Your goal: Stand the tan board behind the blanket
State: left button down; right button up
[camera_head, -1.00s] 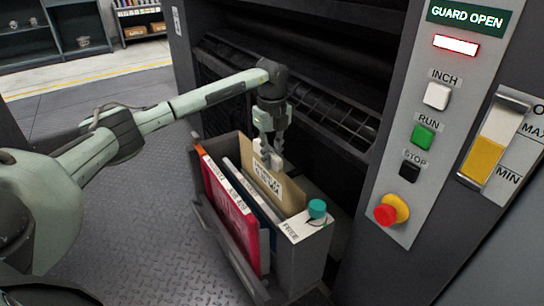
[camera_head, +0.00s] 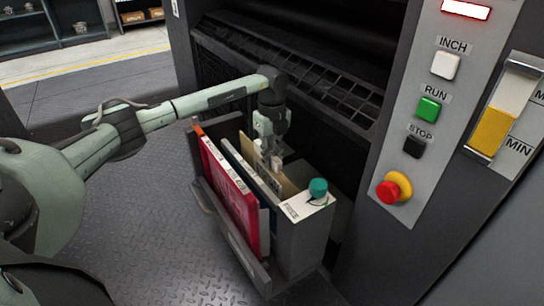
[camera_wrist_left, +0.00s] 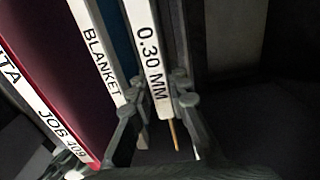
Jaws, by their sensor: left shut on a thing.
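My left gripper (camera_head: 272,162) points down into a dark holder, its fingers shut on the tan board (camera_head: 285,187). In the left wrist view the fingers (camera_wrist_left: 165,97) are on either side of the board's white edge label, "0.30 MM" (camera_wrist_left: 154,55), with a sliver of tan below. The board is upright, largely down inside the holder. The blanket, a thin upright sheet with a white labelled edge (camera_wrist_left: 98,50), stands just beside it, on the side of the red board. Its edge also shows in the head view (camera_head: 245,168). The board's lower edge is hidden. My right gripper is out of view.
The holder (camera_head: 232,236) also holds a red board (camera_head: 228,185) marked "JOB 409".

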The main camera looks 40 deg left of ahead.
pick_arm(q)
jog(key=shift+f, duration=0.35)
dwell(0.6)
jog(key=c, duration=1.4)
grip_release()
jog(key=shift+o, duration=0.2)
notch_tip(320, 180, up, 12)
notch_tip(320, 180, up, 5)
jog(key=p, duration=0.5)
